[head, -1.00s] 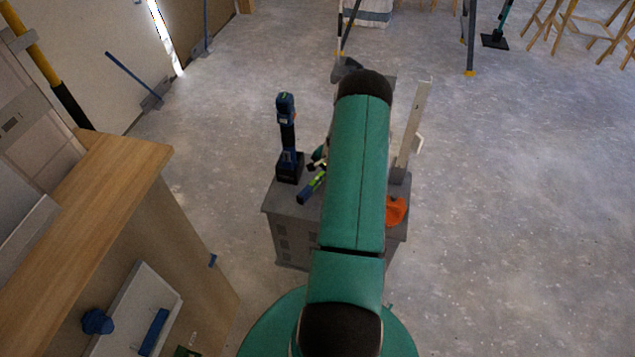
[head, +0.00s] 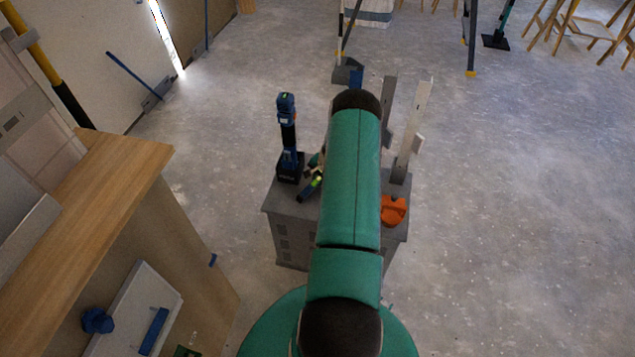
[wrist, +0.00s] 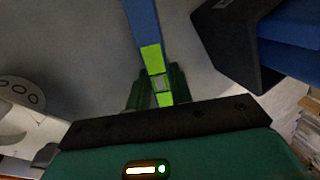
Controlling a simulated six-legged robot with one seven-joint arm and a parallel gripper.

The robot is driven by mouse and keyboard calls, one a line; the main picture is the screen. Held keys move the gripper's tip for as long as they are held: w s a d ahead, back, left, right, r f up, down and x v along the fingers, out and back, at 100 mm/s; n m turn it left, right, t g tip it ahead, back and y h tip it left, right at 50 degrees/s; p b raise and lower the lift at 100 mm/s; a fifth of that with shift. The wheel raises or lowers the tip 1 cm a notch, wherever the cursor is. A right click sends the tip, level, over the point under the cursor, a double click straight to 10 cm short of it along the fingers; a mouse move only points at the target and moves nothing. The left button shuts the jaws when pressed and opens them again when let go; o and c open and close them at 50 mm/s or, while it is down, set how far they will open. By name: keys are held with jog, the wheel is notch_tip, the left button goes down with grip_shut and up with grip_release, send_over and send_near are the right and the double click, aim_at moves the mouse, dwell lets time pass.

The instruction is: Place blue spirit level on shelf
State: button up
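The blue spirit level (head: 307,192), with bright green parts, is at the top of the grey cabinet (head: 285,210), left of my arm in the head view. In the wrist view the level (wrist: 144,25) runs from the top edge down between my fingers. My gripper (wrist: 158,72) has a dark green finger on each side of its green part. The fingertips look close to its sides, but I cannot tell whether they press on it. In the head view my arm partly hides the gripper. A wooden-topped shelf unit (head: 140,152) stands at the left.
A blue and black tool (head: 287,135) stands upright in a dark base beside the level; the base (wrist: 235,45) is close to my gripper's right in the wrist view. An orange object (head: 394,211) and upright pale pieces (head: 413,135) are on the cabinet's right.

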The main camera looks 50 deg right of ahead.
aim_at(319, 178)
grip_shut()
jog(key=shift+r, duration=0.6)
notch_tip(319, 178, up, 2)
jog(key=shift+r, duration=0.1)
jog(key=s+a+r, duration=0.9)
jog(key=a, duration=0.1)
jog(key=shift+s+a+r, duration=0.15)
jog(key=shift+s+r, duration=0.1)
jog(key=shift+r, duration=0.05)
